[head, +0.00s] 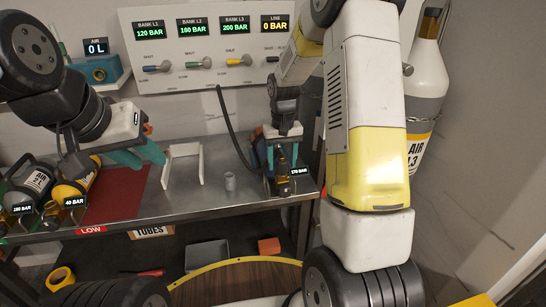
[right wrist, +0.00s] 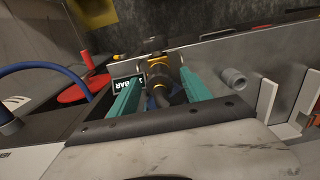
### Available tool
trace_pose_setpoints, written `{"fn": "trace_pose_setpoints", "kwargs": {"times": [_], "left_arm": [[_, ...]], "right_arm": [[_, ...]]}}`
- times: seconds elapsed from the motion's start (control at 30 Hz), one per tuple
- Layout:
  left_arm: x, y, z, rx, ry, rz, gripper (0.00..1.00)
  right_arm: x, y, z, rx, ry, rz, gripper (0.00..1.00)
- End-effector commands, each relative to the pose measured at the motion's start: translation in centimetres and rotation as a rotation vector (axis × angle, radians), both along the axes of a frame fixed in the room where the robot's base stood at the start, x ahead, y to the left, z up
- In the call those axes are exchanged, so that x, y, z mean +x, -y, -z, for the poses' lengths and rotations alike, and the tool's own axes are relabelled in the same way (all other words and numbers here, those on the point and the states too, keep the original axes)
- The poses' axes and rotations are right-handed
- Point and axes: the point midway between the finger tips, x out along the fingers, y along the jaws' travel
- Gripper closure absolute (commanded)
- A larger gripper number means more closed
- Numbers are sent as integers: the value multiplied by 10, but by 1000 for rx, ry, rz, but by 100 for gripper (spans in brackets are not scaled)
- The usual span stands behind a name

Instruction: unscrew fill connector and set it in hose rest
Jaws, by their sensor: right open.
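The right gripper (right wrist: 160,88) is open. Its teal fingers stand on either side of a dark fitting (right wrist: 168,98) and brass valve parts (right wrist: 153,62), which I take to be the fill connector on its cylinder. In the head view, the right gripper (head: 281,140) is over the brass valve (head: 282,180) at the bench's right end. A black hose (head: 233,127) hangs from the panel towards it. A short grey tube (head: 230,181), perhaps the hose rest, stands just left and shows in the right wrist view (right wrist: 233,78). The left gripper (head: 145,157) hangs by the white stand; its finger gap is unclear.
A white frame stand (head: 182,165) is on the steel bench (head: 215,209). Cylinders (head: 35,182) lie at left near a red mat (head: 115,196). The gauge panel (head: 205,74) is behind; the line reads 0 BAR. A tall AIR cylinder (head: 425,90) stands at right.

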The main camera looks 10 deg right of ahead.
Motion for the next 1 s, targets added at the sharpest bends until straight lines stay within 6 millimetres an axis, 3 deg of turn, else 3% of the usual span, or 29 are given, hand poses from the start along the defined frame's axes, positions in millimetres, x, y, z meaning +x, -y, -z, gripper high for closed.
{"fn": "trace_pose_setpoints", "kwargs": {"times": [0.2,0.6,1.0], "left_arm": [[0,0,0,0,0,0,68],[0,0,0,0,0,0,68],[0,0,0,0,0,0,68]], "right_arm": [[0,0,12,0,1,1,44],[0,0,13,-1,1,32,44],[0,-1,12,-3,1,739,44]]}}
